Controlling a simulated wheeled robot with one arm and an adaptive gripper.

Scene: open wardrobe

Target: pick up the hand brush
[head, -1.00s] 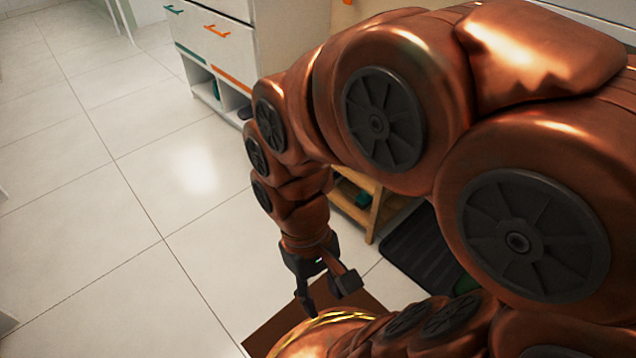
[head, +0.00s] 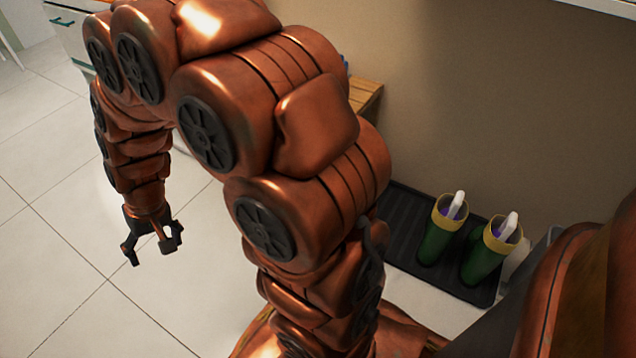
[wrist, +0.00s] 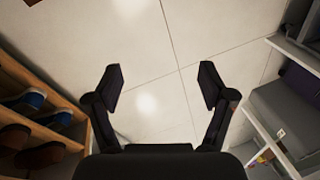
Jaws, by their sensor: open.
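My gripper (head: 151,250) is open and empty, pointing down above the pale tiled floor at the left of the head view. In the wrist view its two fingers (wrist: 160,75) stand wide apart with only bare tiles between them. No hand brush can be made out for certain. Two white-handled items with purple parts, one (head: 455,206) left and one (head: 508,226) right, stick up out of green boots in the head view. I cannot tell what they are, and their lower parts are hidden. My gripper is far to the left of them.
The left boot (head: 436,243) and right boot (head: 483,262) stand on a black tray (head: 400,213) by the wall. A wooden rack (wrist: 72,108) with several shoes is left in the wrist view; a shelf with a grey box (wrist: 288,112) is right. Open floor lies between.

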